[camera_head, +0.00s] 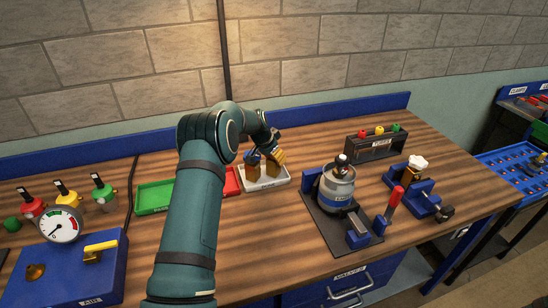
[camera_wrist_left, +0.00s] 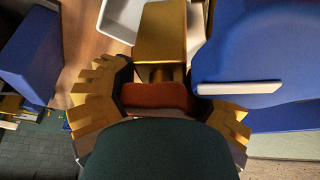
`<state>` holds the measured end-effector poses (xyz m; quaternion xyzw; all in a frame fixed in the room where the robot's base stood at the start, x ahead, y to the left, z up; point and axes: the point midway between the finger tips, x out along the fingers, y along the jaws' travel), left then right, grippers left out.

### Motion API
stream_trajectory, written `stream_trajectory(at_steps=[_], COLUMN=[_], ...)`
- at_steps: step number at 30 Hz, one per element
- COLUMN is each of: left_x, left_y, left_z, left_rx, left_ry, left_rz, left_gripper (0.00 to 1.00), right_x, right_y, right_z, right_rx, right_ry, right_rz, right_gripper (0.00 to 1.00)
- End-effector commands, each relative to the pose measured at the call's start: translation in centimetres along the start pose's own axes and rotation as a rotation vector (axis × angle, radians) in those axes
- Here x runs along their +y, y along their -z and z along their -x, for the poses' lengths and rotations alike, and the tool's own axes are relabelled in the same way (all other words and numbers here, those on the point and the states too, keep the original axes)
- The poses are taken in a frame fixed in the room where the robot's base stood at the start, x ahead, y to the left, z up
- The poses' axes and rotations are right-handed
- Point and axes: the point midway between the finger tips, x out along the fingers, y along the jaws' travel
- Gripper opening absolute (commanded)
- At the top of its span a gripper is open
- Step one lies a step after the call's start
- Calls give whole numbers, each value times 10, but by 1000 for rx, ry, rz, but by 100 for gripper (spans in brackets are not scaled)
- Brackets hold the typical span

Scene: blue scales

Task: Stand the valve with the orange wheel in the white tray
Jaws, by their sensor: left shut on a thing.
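The white tray (camera_head: 281,182) stands on the workbench, and its rim shows at the top of the left wrist view (camera_wrist_left: 122,18). My left gripper (camera_head: 277,157) is over it. In the left wrist view the gripper (camera_wrist_left: 165,105) is shut on the orange wheel (camera_wrist_left: 158,97), with the valve's brass body (camera_wrist_left: 160,38) beyond it. In the head view the body (camera_head: 272,170) is at the tray, largely upright; I cannot tell whether it touches the tray floor. My right gripper is not in view.
A green tray (camera_head: 152,198) and a partly hidden red tray (camera_head: 232,182) lie left of the white tray. A gauge box (camera_head: 75,268) and small valves stand further left. A grey canister (camera_head: 337,187) on a dark stand is to the right.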

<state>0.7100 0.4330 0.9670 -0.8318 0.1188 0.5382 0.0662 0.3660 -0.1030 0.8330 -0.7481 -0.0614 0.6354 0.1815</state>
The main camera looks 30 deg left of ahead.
Motion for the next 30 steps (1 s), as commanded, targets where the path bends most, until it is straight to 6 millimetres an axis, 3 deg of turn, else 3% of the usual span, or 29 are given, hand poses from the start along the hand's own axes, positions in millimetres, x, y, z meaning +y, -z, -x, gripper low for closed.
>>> stream_trajectory(at_steps=[1, 3, 4, 16, 30], left_x=[0, 0, 0, 0, 0], left_y=[0, 0, 0, 2, 2], left_z=[-1, 0, 0, 7, 96], left_rx=[0, 0, -1, 1, 2], left_ry=[0, 0, 0, 1, 1], left_rz=[0, 0, 0, 0, 0], left_gripper=[71, 95, 100, 100, 100], right_x=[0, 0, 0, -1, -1], right_y=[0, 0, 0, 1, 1], right_z=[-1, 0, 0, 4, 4], right_rx=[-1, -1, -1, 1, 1], right_ry=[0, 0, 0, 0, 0], right_rz=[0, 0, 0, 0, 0], right_gripper=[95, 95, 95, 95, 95])
